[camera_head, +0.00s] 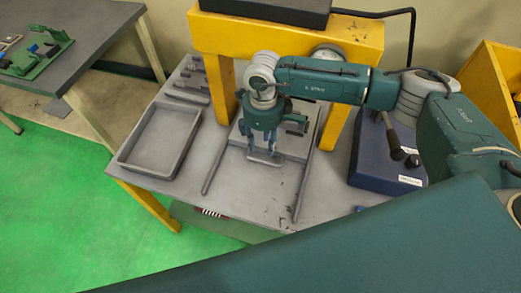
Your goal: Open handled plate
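My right gripper (262,151) points straight down over the grey work table, in front of the yellow frame. Its two fingers are visibly apart, with a gap between them. A grey plate (293,146) lies under and behind the gripper, between two long grey rails. A small grey bar, which looks like the plate's handle (266,159), lies at the fingertips near the plate's front edge. I cannot tell whether the fingers touch it. The gripper hides part of the plate. My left gripper is not in view.
An empty grey tray (127,159) sits to the left on the table (237,205). The yellow frame (225,38) stands behind. A dark blue box (370,168) with a lever stands to the right. The table front between the rails is clear.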

